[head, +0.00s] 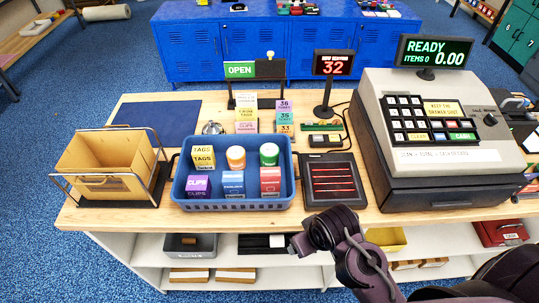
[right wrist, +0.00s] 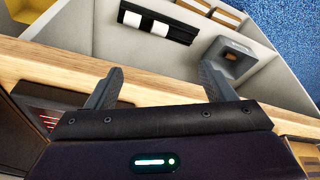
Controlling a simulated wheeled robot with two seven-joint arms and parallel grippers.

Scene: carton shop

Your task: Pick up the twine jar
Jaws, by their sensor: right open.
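No label reading twine is legible. A blue basket (head: 240,203) on the counter holds two small round jars, one orange with a white top (head: 236,157) and one green with a white band (head: 269,154); I cannot tell whether either is the twine jar. My right gripper (right wrist: 158,84) is open and empty, over the counter's front edge in the right wrist view. In the head view my right arm reaches to the front of the counter, below and right of the basket. My left gripper is not in view.
The basket also holds small boxes, such as a purple clips box (head: 197,187) and a red box (head: 270,182). A tan bin in a wire rack (head: 105,165) stands left, a black scanner pad (head: 333,180) and cash register (head: 435,140) right. Shelves (head: 215,262) lie below.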

